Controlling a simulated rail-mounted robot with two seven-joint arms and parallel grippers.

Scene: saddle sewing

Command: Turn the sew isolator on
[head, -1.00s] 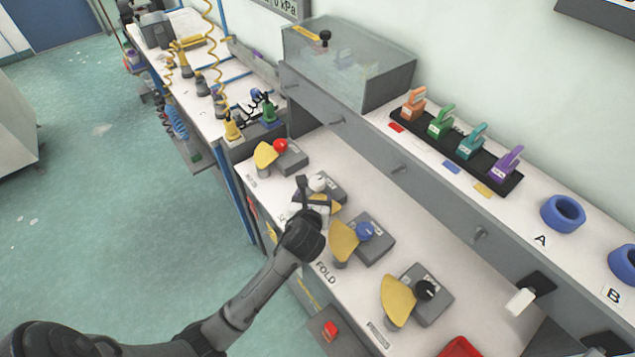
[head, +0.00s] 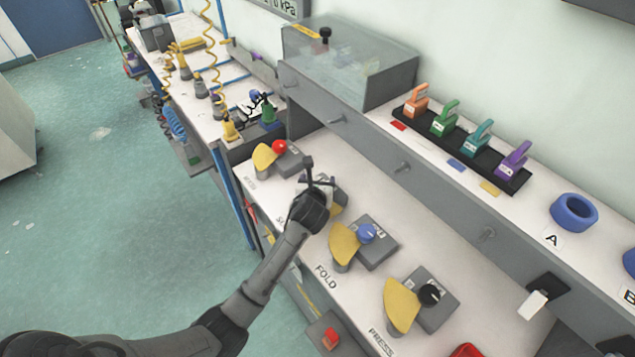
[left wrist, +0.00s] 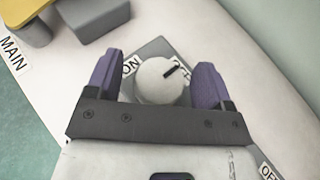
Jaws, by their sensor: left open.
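The sew isolator has a white round knob (left wrist: 158,80) with a black pointer mark, on a grey box (left wrist: 150,50). The mark points up and right, toward a partly covered label. An "ON" label (left wrist: 131,67) is at the knob's left. My left gripper (left wrist: 157,81) is open, with one purple finger on each side of the knob. I cannot tell whether the fingers touch it. In the head view my left gripper (head: 319,172) is over this isolator and hides most of it. My right gripper is not in view.
The red-knob isolator (head: 279,146) stands beyond the gripper. The blue-knob isolator (head: 366,233) and black-knob isolator (head: 429,295) stand nearer, each with a yellow guard. A shelf (head: 405,166) with drawers runs along the right. Bare bench lies between the isolators and shelf.

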